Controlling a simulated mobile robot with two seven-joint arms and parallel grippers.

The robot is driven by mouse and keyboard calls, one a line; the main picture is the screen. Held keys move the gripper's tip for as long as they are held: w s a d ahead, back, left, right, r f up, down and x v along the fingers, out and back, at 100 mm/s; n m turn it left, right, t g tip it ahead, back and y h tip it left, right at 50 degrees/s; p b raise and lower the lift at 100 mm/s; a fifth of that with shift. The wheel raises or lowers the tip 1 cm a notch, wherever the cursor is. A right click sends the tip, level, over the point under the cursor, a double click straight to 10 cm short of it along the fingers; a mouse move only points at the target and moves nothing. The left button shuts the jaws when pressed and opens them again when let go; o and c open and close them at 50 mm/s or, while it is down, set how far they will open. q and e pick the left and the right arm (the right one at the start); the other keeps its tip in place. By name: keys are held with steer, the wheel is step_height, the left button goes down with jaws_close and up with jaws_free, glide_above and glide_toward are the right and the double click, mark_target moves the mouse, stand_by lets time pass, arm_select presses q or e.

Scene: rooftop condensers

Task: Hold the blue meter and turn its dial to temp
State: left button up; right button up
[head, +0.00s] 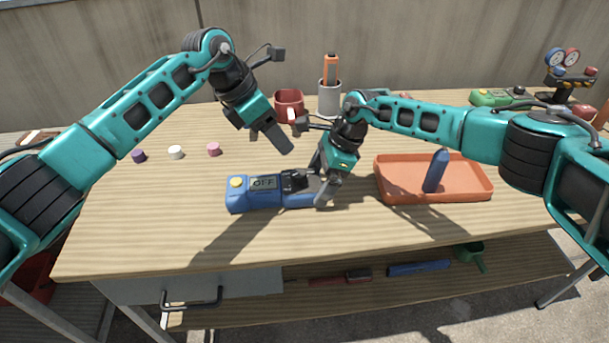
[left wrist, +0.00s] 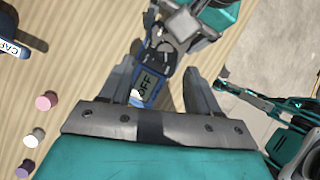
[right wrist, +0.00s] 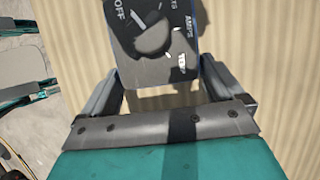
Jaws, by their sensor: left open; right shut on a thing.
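The blue meter (head: 255,197) lies flat on the wooden table with its display reading OFF. The display (left wrist: 147,88) also shows in the left wrist view. My right gripper (head: 324,188) is shut on the meter's right end, at the dial end. In the right wrist view the meter's face (right wrist: 176,43) carries the dial (right wrist: 150,40), with its white mark toward OFF; the TEMP label (right wrist: 181,62) is near the gripper. My left gripper (head: 283,143) is open and empty above the meter, its fingers pointing down toward it.
An orange tray (head: 385,190) with a blue upright object stands at the right. A red mug (head: 289,101) and a grey cup (head: 329,100) holding an orange tool stand behind. Purple, white (head: 176,152) and pink caps lie at the left. The table front is clear.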

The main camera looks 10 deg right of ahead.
arm_select(q)
steer(key=w+a+r+n+t+h, duration=0.1)
steer(key=w+r+n+t+h, duration=0.2)
steer(key=n+h, duration=0.45)
steer(key=s+d+r+n+t+h, duration=0.25)
steer(key=s+n+t, duration=0.2)
steer(key=n, duration=1.05)
steer(key=s+a+f+n+t+y, duration=0.1)
steer(key=s+a+f+n+y, duration=0.2)
steer(key=n, duration=0.7)
steer(key=n+y, duration=0.3)
steer(key=n, duration=0.6)
glide_toward(298, 173)
steer(key=shift+m, duration=0.25)
steer(key=x, duration=0.8)
steer(key=shift+w+d+f, duration=0.15)
steer(key=shift+w+d, duration=0.05)
steer(key=shift+w, duration=0.05)
steer(key=shift+c, duration=0.3)
